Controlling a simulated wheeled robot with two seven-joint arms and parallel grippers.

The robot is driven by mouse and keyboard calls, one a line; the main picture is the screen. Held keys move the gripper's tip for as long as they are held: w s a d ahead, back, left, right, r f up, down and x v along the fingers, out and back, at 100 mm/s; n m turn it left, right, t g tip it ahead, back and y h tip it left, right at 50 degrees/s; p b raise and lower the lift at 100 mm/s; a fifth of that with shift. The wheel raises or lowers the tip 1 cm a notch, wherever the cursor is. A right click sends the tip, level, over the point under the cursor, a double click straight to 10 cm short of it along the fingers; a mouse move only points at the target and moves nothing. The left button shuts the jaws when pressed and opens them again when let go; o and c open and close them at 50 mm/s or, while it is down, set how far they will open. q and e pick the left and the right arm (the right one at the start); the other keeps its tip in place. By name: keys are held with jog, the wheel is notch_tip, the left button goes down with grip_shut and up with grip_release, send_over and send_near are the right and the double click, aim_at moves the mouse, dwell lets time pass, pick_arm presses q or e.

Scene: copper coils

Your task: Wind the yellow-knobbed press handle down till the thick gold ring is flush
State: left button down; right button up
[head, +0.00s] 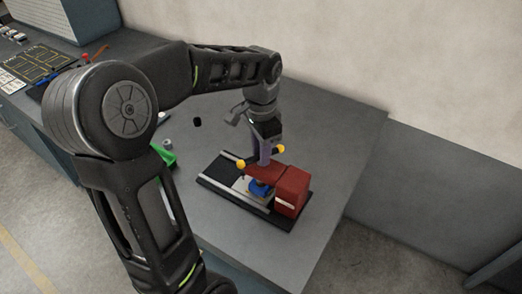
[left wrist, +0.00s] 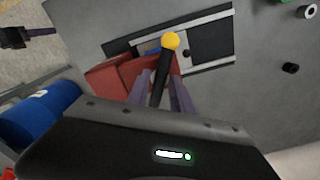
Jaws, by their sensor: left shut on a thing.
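The red press (head: 291,188) stands on a black base with pale rails near the table's right end. Its handle is a bar with yellow knobs (head: 281,149) at both ends. In the left wrist view one yellow knob (left wrist: 171,41) tops the dark handle bar (left wrist: 160,79). My left gripper (head: 265,158) points down at the handle from above, its fingers closed around the bar. A blue piece (head: 259,188) sits under the press head. I cannot make out the thick gold ring. My right gripper (left wrist: 40,32) appears to be the dark shape at the left wrist view's upper left, too small to judge.
A green tray (head: 165,158) stands left of the press, partly behind my arm. A small black cylinder (head: 197,122) lies behind it on the grey table. The table's right edge is close to the press.

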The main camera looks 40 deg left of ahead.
dwell(0.3)
pick_arm(q)
jog(key=m, duration=0.2)
jog(key=shift+m, duration=0.3)
jog(key=shift+f+m, duration=0.1)
jog(key=shift+m, duration=0.6)
jog(key=shift+p, duration=0.3)
jog(key=m, duration=0.2)
jog(key=shift+m, duration=0.4)
jog(key=c, duration=1.4)
grip_release()
jog(key=shift+f, duration=0.1)
jog(key=shift+p, duration=0.3)
